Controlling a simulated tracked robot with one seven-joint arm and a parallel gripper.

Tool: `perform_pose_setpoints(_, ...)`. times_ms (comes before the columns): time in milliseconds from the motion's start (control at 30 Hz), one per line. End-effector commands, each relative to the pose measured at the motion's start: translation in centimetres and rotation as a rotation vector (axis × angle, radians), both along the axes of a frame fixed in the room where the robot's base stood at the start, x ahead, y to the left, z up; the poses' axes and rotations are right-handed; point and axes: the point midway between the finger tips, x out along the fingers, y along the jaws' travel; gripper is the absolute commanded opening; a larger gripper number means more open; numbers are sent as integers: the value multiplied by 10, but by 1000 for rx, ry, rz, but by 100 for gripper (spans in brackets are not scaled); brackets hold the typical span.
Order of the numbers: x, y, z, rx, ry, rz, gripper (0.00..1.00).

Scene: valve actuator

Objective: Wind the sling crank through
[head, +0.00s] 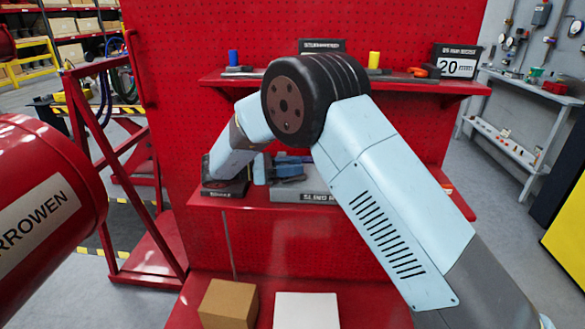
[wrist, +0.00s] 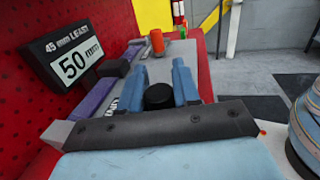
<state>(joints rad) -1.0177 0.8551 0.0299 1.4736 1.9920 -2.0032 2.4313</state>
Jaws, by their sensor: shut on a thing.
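The sling crank's black round knob (wrist: 158,97) stands between the two blue fingers of my gripper (wrist: 160,85) in the wrist view. The fingers are closed on its sides. A grey unit (head: 290,195), with a partly hidden label starting "SLING", sits on the middle red shelf in the head view. My gripper (head: 292,164) lies low over this unit, its fingers pointing right. The crank arm is hidden from me. A display (wrist: 80,65) beside the unit reads "50 mm" under "45 mm LEAST".
The red pegboard (head: 200,60) stands close behind. The upper shelf (head: 320,82) holds a blue cylinder (head: 233,58), a yellow cylinder (head: 374,60) and a "20 mm" display (head: 457,65). A cardboard box (head: 228,304) and a white box (head: 306,310) sit below. A red drum (head: 45,190) is at left.

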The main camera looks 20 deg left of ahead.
Motion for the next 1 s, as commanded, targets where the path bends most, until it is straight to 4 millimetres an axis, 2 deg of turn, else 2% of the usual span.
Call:
perform_pose_setpoints(300, 1, 1, -2, -3, 3, -66, 1)
perform_pose_setpoints(733, 2, 1, -3, -3, 4, -73, 1)
perform_pose_setpoints(767, 2, 0, -3, -3, 4, -73, 32)
perform_pose_setpoints(967, 2, 1, -2, -3, 3, -73, 52)
perform_pose_setpoints(1000, 2, 1, -2, -3, 3, -73, 52)
